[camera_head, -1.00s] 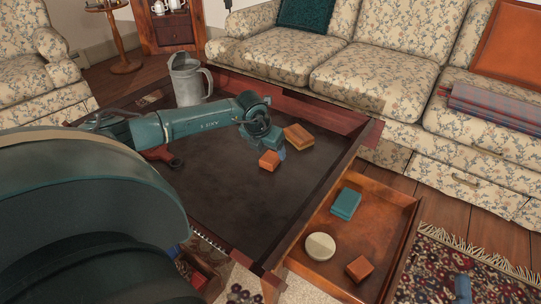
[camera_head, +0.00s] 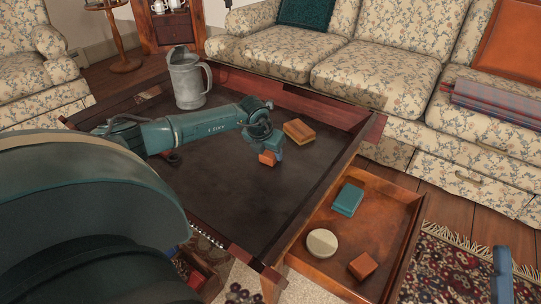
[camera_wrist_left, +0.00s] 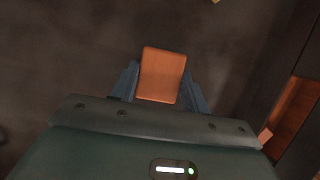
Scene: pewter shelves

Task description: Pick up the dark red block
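An orange-red block (camera_head: 267,158) is on the dark tabletop, partly hidden by my left gripper (camera_head: 272,151). In the left wrist view the block (camera_wrist_left: 161,75) lies between the two blue fingers, slightly skewed to them. The fingers are close along its sides; whether they press on it I cannot tell. A second, similar orange-red block (camera_head: 363,266) lies in the open wooden drawer, clear of the grippers. Neither block looks plainly dark red. A blue-grey piece at the lower right edge, likely part of my right gripper (camera_head: 502,275), is cut off by the frame.
A wood-coloured block (camera_head: 299,132) lies just behind the left gripper. A metal pitcher (camera_head: 189,80) stands at the table's back left. The drawer (camera_head: 385,225) also holds a teal box (camera_head: 348,200) and a round cream disc (camera_head: 321,243). Raised rims edge the table; a sofa (camera_head: 370,75) stands behind.

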